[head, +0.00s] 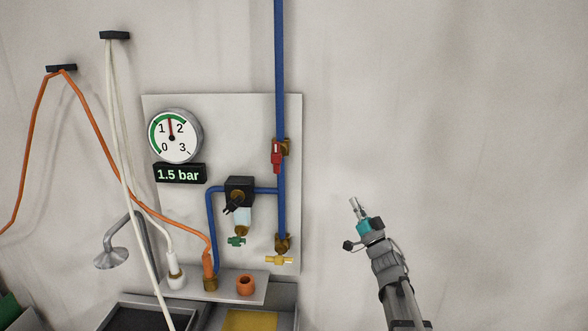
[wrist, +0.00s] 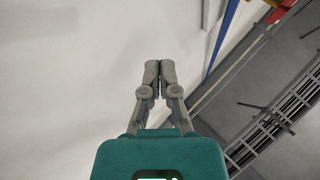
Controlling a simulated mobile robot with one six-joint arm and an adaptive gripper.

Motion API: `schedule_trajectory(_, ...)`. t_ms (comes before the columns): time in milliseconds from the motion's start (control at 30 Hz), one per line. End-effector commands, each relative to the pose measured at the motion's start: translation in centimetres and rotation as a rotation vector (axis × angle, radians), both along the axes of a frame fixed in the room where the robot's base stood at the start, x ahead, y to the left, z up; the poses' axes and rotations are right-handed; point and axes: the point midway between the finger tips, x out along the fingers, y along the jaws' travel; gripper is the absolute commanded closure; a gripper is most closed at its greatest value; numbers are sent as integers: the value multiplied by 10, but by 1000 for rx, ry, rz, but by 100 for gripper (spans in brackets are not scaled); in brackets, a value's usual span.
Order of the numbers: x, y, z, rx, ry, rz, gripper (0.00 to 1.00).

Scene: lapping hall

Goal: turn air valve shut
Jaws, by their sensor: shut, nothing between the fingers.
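A red lever handle (head: 276,156) sits on a brass valve body on the vertical blue pipe (head: 280,60), and it points down along the pipe. Lower on the same pipe is a brass valve with a yellow handle (head: 279,260), lying roughly crosswise. A small green handle (head: 236,241) is under the filter unit (head: 239,190). No labels tell which is the air valve. My gripper (head: 354,206) is right of the panel, apart from all handles, pointing up. In the wrist view its fingers (wrist: 160,70) are together and empty.
A gauge (head: 174,137) reads about 1.5, above a 1.5 bar display (head: 180,174). An orange hose (head: 100,135) and pale hoses hang at left. A shelf (head: 190,287) holds fittings above trays. The wall right of the panel is bare. The wrist view shows a dark ladder-like rack (wrist: 270,130).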

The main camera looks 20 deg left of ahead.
Motion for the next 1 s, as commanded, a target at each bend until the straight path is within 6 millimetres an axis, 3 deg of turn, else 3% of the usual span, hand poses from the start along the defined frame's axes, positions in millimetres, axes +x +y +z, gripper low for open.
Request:
schedule_trajectory(200,-35,39,28,31,-150,295,100)
schedule_trajectory(467,-69,60,37,32,-245,536,100)
schedule_trajectory(1000,-76,62,37,32,-262,583,100)
